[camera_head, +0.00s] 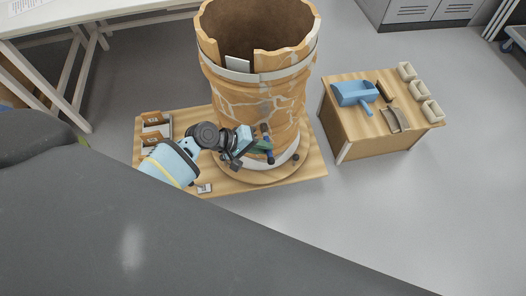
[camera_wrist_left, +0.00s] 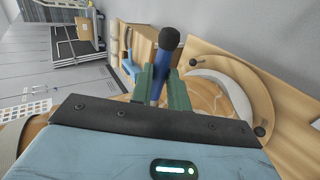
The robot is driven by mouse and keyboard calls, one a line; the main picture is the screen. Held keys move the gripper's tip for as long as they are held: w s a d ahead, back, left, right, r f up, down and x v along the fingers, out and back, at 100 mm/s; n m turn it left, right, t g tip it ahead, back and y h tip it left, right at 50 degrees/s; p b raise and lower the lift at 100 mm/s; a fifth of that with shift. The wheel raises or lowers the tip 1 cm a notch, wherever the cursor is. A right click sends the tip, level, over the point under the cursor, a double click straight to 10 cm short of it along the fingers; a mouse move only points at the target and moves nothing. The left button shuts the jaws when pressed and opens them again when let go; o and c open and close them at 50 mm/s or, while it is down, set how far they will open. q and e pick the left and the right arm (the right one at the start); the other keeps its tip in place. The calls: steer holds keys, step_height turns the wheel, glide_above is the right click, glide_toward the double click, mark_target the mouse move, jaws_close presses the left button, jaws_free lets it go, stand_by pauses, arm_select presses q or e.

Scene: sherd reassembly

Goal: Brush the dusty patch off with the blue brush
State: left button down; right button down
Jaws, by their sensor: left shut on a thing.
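My left gripper (camera_head: 260,148) is low in front of the vessel wall. In the left wrist view its green fingers are shut on the blue brush (camera_wrist_left: 167,50), whose dark round head points away from the gripper. I cannot tell whether the brush touches the vessel. My right gripper is not in view.
A side table (camera_head: 365,145) at the right holds a blue scoop (camera_head: 352,93), a curved piece (camera_head: 394,120) and several cream holders (camera_head: 418,90). Open floor lies right.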

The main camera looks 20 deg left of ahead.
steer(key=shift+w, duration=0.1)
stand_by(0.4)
arm_select(q)
steer(key=shift+w+a+b, duration=0.55)
steer(key=shift+w+a, duration=0.05)
steer(key=shift+w, duration=0.3)
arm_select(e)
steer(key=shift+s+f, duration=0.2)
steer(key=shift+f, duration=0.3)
arm_select(q)
steer(key=shift+r, duration=0.1)
